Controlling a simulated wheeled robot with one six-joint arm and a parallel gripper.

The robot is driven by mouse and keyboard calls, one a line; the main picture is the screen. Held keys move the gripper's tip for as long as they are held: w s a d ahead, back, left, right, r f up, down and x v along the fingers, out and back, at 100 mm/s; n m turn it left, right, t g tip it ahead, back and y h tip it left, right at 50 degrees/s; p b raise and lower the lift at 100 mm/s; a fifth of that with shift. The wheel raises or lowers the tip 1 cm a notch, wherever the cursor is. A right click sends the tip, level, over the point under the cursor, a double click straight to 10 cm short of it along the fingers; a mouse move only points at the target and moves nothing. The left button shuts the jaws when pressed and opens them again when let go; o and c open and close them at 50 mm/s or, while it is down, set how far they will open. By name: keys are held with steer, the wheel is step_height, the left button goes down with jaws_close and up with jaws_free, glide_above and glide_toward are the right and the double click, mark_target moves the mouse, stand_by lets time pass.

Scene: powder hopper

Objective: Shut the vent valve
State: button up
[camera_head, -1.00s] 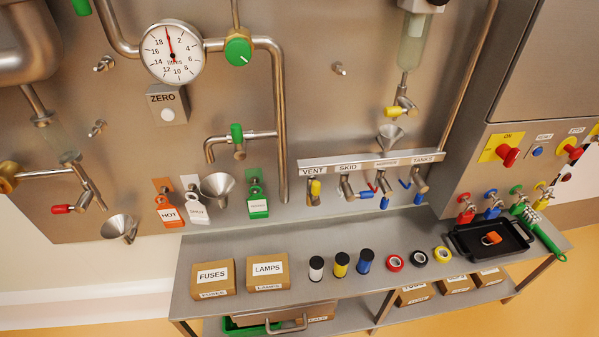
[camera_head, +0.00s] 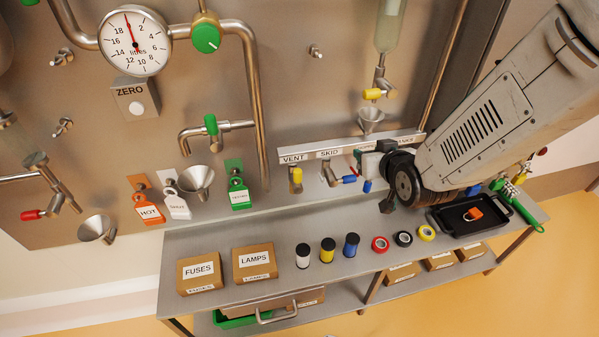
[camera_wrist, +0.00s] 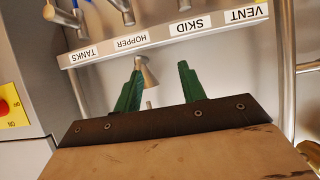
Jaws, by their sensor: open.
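The vent valve (camera_head: 296,180) hangs below the VENT label (camera_head: 292,159) at the left end of the label rail. Its yellow handle points up and down, roughly along the pipe. My gripper (camera_head: 360,160) is to the right of it, in front of the right half of the rail, and holds nothing. In the wrist view, which is upside down, my gripper's two green fingers (camera_wrist: 157,85) stand apart below the rail, around the HOPPER and SKID labels.
My arm hides the valves farther right. A metal funnel (camera_head: 371,121) stands above the rail. Below is a bench with spools (camera_head: 327,250), tapes and a black tray (camera_head: 450,222).

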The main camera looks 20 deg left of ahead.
steer(key=s+a+f+n+t+y, duration=0.1)
steer(key=s+a+f+y, duration=0.15)
steer(key=a+f, duration=0.35)
steer(key=n+t+y, duration=0.1)
steer(key=n+y, duration=0.1)
steer(key=y, duration=0.2)
glide_toward(299, 176)
steer(key=x, duration=1.1)
steer(key=shift+w, duration=0.1)
jaws_close()
